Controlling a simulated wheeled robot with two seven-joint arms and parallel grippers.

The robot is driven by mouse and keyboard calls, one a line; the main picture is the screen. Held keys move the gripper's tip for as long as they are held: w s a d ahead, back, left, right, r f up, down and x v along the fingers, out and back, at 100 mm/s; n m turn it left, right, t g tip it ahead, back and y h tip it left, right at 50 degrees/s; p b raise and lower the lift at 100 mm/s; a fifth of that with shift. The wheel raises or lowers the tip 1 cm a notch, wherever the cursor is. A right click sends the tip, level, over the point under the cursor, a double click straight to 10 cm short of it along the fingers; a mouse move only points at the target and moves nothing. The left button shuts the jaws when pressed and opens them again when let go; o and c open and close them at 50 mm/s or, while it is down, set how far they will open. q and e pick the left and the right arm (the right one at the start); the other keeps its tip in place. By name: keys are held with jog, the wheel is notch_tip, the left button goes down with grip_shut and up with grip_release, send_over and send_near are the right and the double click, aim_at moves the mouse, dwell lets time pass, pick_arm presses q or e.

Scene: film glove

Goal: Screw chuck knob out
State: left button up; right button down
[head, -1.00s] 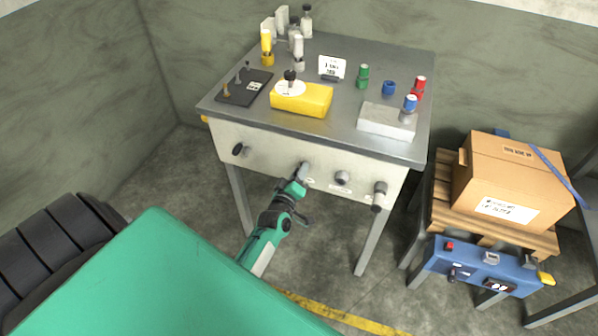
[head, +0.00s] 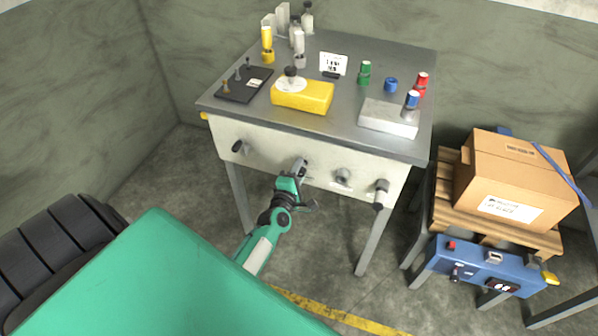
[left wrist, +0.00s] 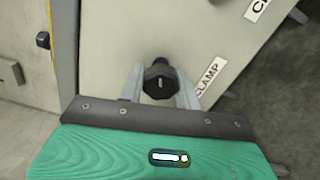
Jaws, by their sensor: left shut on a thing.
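My left gripper (head: 301,167) is at the front panel of the grey-topped table (head: 300,146), at the second knob from the left. In the left wrist view, its two fingers (left wrist: 160,90) flank a dark faceted knob (left wrist: 158,80) and are shut on it. A label reading CLAMP (left wrist: 211,76) is beside this knob. Another label starting with C (left wrist: 257,9) is farther along the panel, its rest cut off. The fingers mostly hide the held knob in the head view. I cannot tell which knob is the chuck knob. My right gripper is not in view.
Other controls on the panel are a black knob (head: 239,147), a grey knob (head: 342,176) and a dark-handled one (head: 381,190). A yellow block (head: 302,96) and a grey block (head: 388,118) are on the table. A cardboard box (head: 513,185) stands on a pallet at right.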

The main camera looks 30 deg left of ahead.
pick_arm(q)
jog(key=shift+w+r+n, duration=0.1)
jog(key=shift+r+n, duration=0.1)
jog(key=shift+n, duration=0.3)
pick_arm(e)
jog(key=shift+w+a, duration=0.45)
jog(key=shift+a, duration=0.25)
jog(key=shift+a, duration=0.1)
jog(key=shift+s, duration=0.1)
pick_arm(q)
jog(key=o, duration=1)
jog(key=shift+w, duration=0.1)
jog(key=shift+c, duration=0.2)
jog(key=shift+f, duration=0.15)
jog(key=shift+s+d+f, duration=0.1)
jog(key=shift+s+d, duration=0.05)
jog(key=shift+s, duration=0.4)
jog(key=b+v, duration=0.2)
jog(key=v, duration=1)
jog(key=shift+s, duration=0.4)
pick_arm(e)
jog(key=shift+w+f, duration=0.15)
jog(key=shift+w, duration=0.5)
